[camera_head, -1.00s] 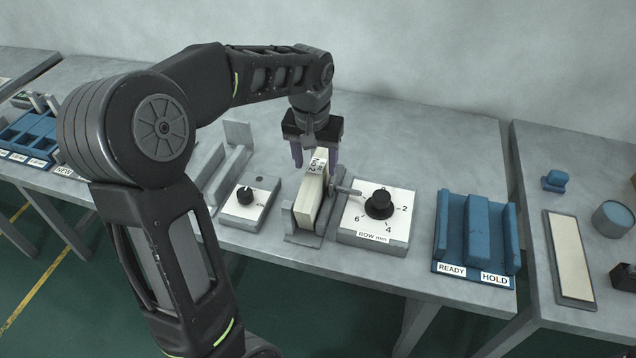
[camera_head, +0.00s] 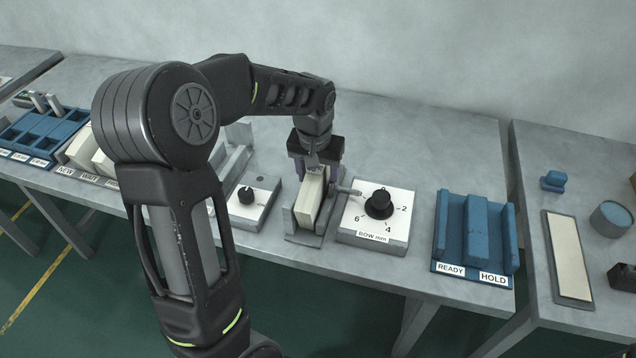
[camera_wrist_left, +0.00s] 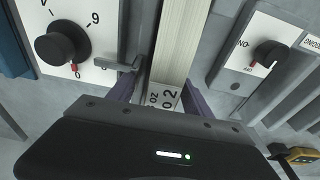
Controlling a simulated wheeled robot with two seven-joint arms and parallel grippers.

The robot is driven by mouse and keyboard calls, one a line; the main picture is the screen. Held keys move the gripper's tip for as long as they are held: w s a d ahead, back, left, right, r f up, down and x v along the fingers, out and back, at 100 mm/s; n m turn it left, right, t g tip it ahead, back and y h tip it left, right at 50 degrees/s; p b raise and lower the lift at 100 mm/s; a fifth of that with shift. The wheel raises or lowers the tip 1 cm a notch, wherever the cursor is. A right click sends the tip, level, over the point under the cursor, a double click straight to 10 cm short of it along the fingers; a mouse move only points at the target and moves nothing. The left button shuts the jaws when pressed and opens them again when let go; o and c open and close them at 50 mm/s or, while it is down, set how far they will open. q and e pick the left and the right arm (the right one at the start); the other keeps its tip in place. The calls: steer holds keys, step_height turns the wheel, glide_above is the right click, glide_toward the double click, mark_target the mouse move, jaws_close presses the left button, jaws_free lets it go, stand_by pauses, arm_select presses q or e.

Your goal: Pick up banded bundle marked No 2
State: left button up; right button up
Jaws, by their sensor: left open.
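The banded bundle marked No 2 (camera_head: 310,193) is a cream block standing on edge in a grey holder (camera_head: 303,238) in the head view. In the left wrist view the bundle (camera_wrist_left: 174,45) runs up from the gripper, and its white band with a "2" (camera_wrist_left: 163,96) shows between the fingers. My left gripper (camera_head: 317,170) is open, with its purple fingers on either side of the bundle's far end. Whether they touch it I cannot tell. In the left wrist view the gripper (camera_wrist_left: 160,98) straddles the band. My right gripper is not in view.
A dial box labelled "BOW mm" (camera_head: 400,222) stands close right of the holder, its small lever beside the bundle. A smaller knob box (camera_head: 262,212) stands to the left. A blue READY/HOLD rack (camera_head: 440,245) is further right.

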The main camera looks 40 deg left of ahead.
arm_select(q)
steer(key=shift+c, duration=0.6)
jaws_close()
stand_by(1.0)
